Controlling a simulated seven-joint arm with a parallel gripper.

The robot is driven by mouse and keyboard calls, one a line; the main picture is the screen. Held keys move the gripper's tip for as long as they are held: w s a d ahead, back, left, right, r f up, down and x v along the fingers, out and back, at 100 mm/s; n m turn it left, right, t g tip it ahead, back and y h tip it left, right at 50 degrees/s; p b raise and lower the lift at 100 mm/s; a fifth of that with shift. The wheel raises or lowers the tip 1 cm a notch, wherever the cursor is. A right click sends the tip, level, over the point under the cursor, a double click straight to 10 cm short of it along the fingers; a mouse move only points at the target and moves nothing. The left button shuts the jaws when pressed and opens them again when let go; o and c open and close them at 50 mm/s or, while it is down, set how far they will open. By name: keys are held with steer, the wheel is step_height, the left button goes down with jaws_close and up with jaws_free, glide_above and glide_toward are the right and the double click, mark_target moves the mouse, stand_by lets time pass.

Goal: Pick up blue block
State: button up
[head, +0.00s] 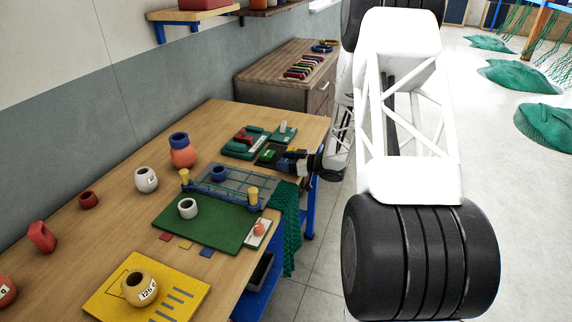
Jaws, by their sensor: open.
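A small flat blue block (206,252) lies on the wooden table (85,254), just in front of the green mat (205,220). A red piece (165,236) and a yellow piece (185,244) lie in a row to its left. My gripper (284,160) is open at the table's right edge, beside a dark green tray, well behind and right of the blue block. A small blue patch shows close to my gripper; I cannot tell whether it is part of it. The fingertips are small and partly hard to make out.
A rack with yellow posts (253,196) and a blue ring (219,173) stands behind the mat. A white ring (188,208) sits on the mat. An orange jar (182,152), a white pot (146,180) and a yellow board (146,291) are around. Green net hangs off the right edge.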

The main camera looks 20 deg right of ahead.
mark_target(286, 160)
stand_by(0.4)
steer(key=c, duration=1)
steer(key=shift+r, duration=0.15)
steer(key=shift+r, duration=0.8)
step_height(286, 160, up, 2)
steer(key=s+a, duration=0.2)
steer(key=s, duration=0.5)
steer(key=s+a+r, duration=0.1)
steer(key=s, duration=0.7)
steer(key=shift+s+a, duration=0.25)
steer(key=shift+a, duration=0.15)
